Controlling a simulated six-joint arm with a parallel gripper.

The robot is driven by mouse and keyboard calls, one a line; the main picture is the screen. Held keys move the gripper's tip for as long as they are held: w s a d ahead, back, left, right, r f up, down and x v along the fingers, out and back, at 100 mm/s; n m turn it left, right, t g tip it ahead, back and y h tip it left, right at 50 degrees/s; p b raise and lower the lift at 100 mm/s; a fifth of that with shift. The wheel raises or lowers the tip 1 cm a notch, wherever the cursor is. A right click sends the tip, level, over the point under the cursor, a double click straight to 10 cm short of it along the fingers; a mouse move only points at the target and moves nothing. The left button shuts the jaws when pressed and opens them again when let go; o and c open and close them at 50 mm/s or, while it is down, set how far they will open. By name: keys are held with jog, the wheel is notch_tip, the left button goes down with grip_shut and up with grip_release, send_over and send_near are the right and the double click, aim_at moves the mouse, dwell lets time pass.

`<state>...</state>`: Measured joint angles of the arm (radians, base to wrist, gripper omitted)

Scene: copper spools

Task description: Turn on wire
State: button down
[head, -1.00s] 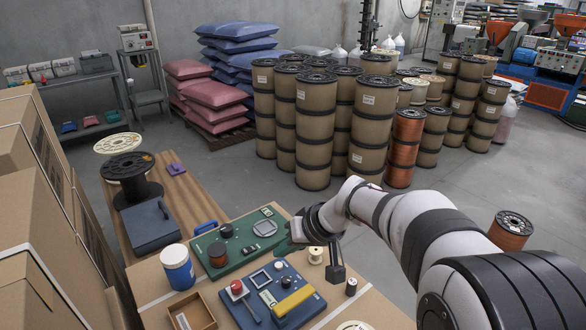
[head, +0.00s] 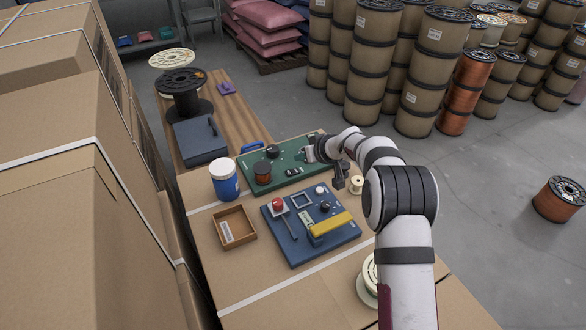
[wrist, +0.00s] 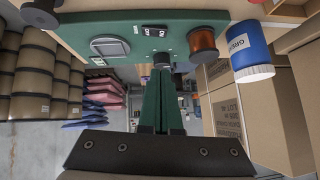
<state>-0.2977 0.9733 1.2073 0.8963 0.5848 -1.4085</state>
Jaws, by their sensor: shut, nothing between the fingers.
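The green panel (head: 252,169) lies on the cardboard-topped bench. It carries a black knob (head: 272,152), a copper wire spool (head: 262,171) and a black rocker switch (head: 293,172). My gripper (head: 310,154) is over the panel's right end, shut and empty.
A blue panel (head: 275,240) with a red button (head: 278,203) and yellow lever (head: 331,223) lies in front. A blue-and-white jar (head: 224,180) and open brown box (head: 235,239) stand left. A small spool (head: 356,185) is near my arm. Tall cartons (head: 60,190) line the left.

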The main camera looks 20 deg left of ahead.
aim_at(287, 170)
jog(key=x, duration=0.5)
jog(key=shift+a+f, duration=0.15)
jog(key=shift+f, duration=0.3)
notch_tip(287, 170, down, 2)
jog(key=shift+s+f, duration=0.15)
jog(key=shift+a+f, duration=0.1)
jog(key=shift+f, duration=0.45)
